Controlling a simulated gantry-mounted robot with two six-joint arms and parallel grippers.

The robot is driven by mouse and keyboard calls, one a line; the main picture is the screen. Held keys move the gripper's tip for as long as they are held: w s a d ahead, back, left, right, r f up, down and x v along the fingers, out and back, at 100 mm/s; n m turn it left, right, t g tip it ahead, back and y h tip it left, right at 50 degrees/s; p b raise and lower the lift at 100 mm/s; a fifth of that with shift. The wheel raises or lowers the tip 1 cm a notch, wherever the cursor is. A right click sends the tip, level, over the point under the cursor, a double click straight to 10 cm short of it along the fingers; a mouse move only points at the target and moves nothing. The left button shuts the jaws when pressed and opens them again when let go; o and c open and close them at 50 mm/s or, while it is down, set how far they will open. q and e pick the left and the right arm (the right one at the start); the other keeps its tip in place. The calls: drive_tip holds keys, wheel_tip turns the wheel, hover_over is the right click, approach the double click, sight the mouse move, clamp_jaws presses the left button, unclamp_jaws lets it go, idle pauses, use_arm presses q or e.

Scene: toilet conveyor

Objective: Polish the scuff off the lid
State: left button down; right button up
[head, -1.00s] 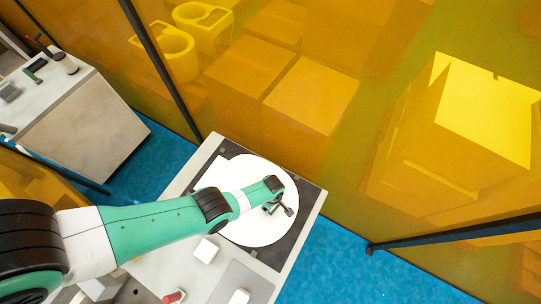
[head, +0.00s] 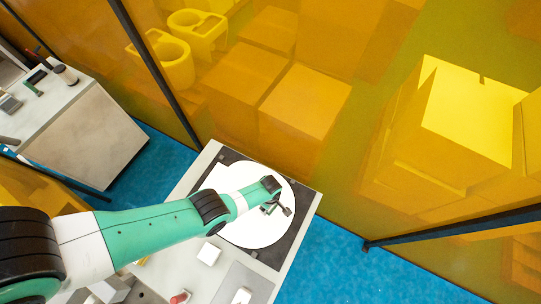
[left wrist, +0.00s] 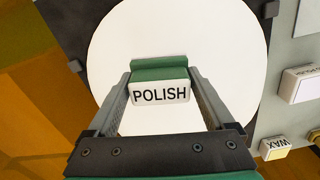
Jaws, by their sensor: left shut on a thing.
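The lid (head: 258,234) is a white round disc lying on a dark square mat; it also fills much of the left wrist view (left wrist: 220,40). My left gripper (head: 275,209) is over the right part of the lid. In the left wrist view, its fingers (left wrist: 160,78) are shut on a polish block (left wrist: 160,94) with a green back and a white face marked POLISH. I cannot tell if the block touches the lid. I see no scuff on the visible part of the lid; the arm and block hide some of it. My right gripper is not in view.
A white block (head: 208,254) sits beside the lid, with a red-tipped item (head: 180,297) nearer. A block marked WAX (left wrist: 275,147) shows in the left wrist view. A yellow see-through screen (head: 330,140) stands behind the bench. A second bench (head: 85,135) is at left.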

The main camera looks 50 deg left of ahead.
use_arm(q)
wheel_tip(320, 180, up, 3)
drive_tip(key=p, duration=0.3)
drive_tip(key=shift+r, duration=0.1)
